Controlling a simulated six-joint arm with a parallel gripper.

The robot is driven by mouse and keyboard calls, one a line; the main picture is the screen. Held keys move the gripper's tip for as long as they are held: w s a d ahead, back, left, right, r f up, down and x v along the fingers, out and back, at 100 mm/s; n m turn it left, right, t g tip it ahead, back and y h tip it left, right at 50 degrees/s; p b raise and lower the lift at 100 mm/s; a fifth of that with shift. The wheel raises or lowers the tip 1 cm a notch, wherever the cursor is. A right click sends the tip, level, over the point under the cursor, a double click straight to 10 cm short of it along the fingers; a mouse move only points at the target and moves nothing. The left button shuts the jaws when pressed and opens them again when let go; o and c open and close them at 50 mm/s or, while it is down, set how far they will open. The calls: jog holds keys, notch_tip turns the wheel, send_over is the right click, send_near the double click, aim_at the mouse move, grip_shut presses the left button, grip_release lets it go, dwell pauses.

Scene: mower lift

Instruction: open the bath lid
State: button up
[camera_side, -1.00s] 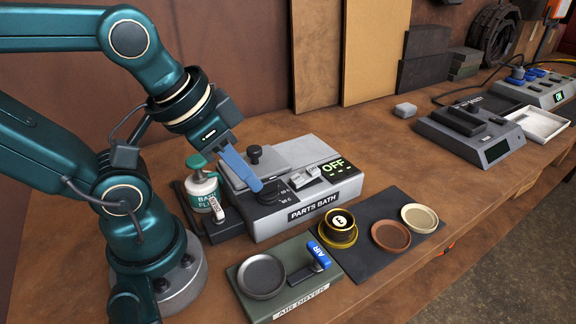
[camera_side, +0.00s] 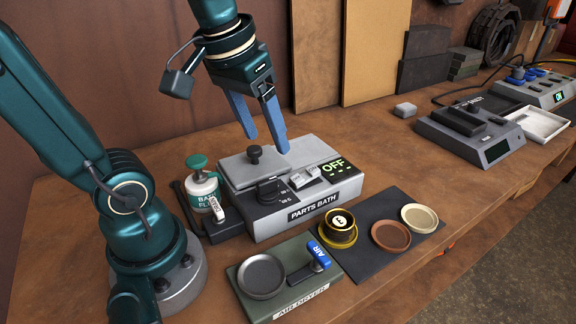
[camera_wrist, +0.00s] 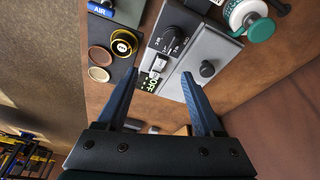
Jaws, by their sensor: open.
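The parts bath (camera_side: 310,190) is a grey box on the bench, its display reading OFF. Its grey lid (camera_side: 238,172) lies flat and closed on top, with a black knob (camera_side: 254,152) standing up from it. I see no contact with the knob.
A bath fluid bottle (camera_side: 202,186) stands left of the bath. The air dryer (camera_side: 285,282) is in front, beside a dark mat (camera_side: 368,259) with a gold-rimmed part (camera_side: 338,230) and shallow dishes. Boards (camera_side: 375,50) lean against the wall behind.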

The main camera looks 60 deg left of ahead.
jog(key=w+a+f+n+g, duration=0.1)
jog(key=w+a+n+g, duration=0.1)
jog(key=w+a+n, duration=0.35)
jog(key=g, duration=0.1)
send_over(254, 148)
jog(key=f, duration=0.2)
jog(key=shift+w+d+f, duration=0.15)
jog(key=shift+d+f, duration=0.05)
jog(key=shift+f, duration=0.2)
jog(key=shift+s+a+f+g+h, duration=0.2)
jog(key=shift+a+f+g+h, duration=0.1)
jog(key=shift+f, duration=0.3)
jog(key=shift+d+f, duration=0.1)
jog(key=shift+f, duration=2.05)
grip_shut()
